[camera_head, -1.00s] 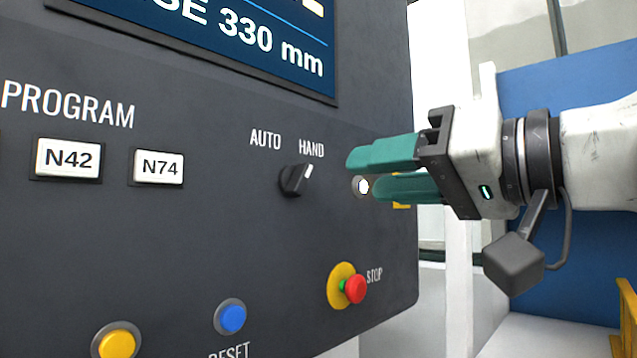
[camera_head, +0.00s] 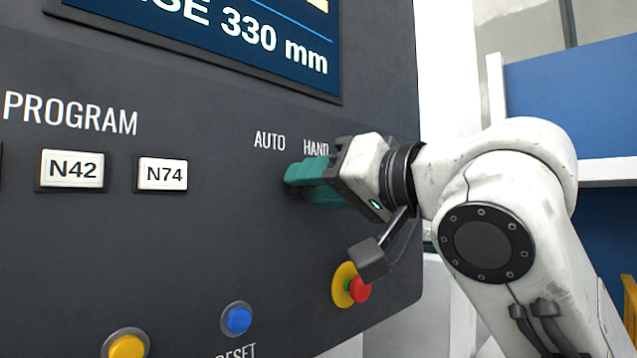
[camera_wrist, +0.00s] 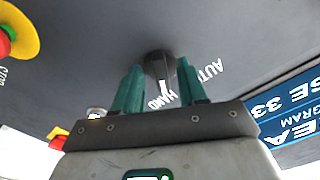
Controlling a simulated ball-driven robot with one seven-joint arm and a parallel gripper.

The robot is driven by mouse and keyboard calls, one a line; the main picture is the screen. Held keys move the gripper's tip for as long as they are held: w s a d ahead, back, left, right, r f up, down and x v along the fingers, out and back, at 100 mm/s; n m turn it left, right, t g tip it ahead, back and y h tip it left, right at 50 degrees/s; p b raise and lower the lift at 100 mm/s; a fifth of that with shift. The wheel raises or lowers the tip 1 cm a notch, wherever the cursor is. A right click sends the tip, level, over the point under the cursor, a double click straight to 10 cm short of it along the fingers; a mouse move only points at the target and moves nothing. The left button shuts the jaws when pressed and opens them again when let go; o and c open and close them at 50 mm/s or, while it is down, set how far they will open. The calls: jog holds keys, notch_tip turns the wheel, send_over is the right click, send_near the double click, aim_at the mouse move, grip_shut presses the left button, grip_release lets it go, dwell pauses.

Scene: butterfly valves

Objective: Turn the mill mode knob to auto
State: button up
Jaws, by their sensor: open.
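The mill mode knob (camera_wrist: 160,68) is black with a white pointer line. In the wrist view it sits between the two green fingers of my gripper (camera_wrist: 158,85), and its pointer is toward the HAND label. Whether the fingers touch it I cannot tell. In the head view my gripper (camera_head: 302,180) is at the panel below the AUTO (camera_head: 269,141) and HAND (camera_head: 315,148) labels, and its fingers hide the knob. My gripper is open.
The red STOP button (camera_head: 358,289) on its yellow base is below my wrist. A blue reset button (camera_head: 236,319) and a yellow button (camera_head: 126,345) are lower left. The N42 (camera_head: 73,170) and N74 (camera_head: 162,174) buttons are left of the gripper, with bare panel between.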

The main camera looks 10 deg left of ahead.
jog(key=shift+c, duration=0.4)
grip_shut()
jog(key=n, duration=0.8)
jog(key=n+p, duration=0.1)
jog(key=n, duration=0.2)
jog(key=shift+w+d+n, duration=0.2)
jog(key=shift+w+n, duration=0.05)
jog(key=shift+n, duration=0.15)
dwell(0.4)
jog(key=shift+o, duration=0.4)
grip_release()
